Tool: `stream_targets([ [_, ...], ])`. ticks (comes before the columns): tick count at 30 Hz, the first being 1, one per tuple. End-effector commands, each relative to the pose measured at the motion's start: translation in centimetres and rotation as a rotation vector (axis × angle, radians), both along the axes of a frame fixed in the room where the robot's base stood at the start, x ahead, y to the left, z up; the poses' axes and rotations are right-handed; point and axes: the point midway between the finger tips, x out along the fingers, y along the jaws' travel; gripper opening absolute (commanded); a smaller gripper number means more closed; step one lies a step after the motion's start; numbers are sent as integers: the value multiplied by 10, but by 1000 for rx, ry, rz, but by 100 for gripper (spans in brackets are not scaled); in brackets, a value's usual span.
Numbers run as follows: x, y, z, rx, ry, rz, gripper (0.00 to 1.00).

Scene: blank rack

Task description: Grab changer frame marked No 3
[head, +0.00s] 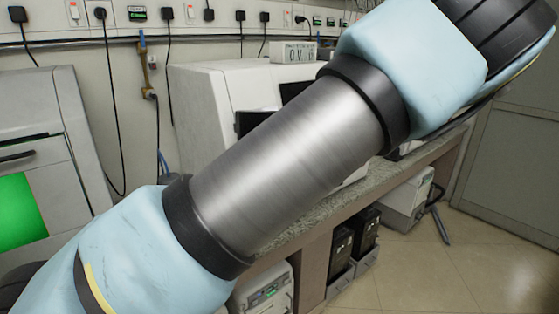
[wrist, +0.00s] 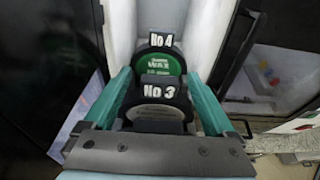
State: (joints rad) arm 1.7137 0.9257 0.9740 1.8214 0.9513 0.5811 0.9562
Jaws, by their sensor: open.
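In the wrist view, the changer frame marked No 3 (wrist: 158,115) is a dark rounded holder with a greyish disc face below its white label. It stands upright in front of the camera. My gripper (wrist: 158,77) is open, with one teal finger on each side of the No 3 frame. I cannot tell whether either finger touches it. The dark bar of the gripper hides the frame's lower part. Behind it stands a similar frame marked No 4 (wrist: 160,63) with a green face. The head view shows neither the frames nor my gripper.
In the wrist view, a pale wall (wrist: 203,35) and dark panels flank the frames. In the head view, my arm crosses the picture before a white machine (head: 205,100) on a speckled bench (head: 380,185). Open tiled floor (head: 460,265) lies at the right.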

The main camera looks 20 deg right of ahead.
Motion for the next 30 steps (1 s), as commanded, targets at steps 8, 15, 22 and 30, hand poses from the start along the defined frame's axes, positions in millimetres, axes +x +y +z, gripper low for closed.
stream_targets([
  [8,6,2,-3,0,1,-1,90],
  [15,6,2,-3,-1,1,-1,68],
  [22,6,2,-3,0,1,0,42],
  [30,6,2,-3,0,1,0,11],
])
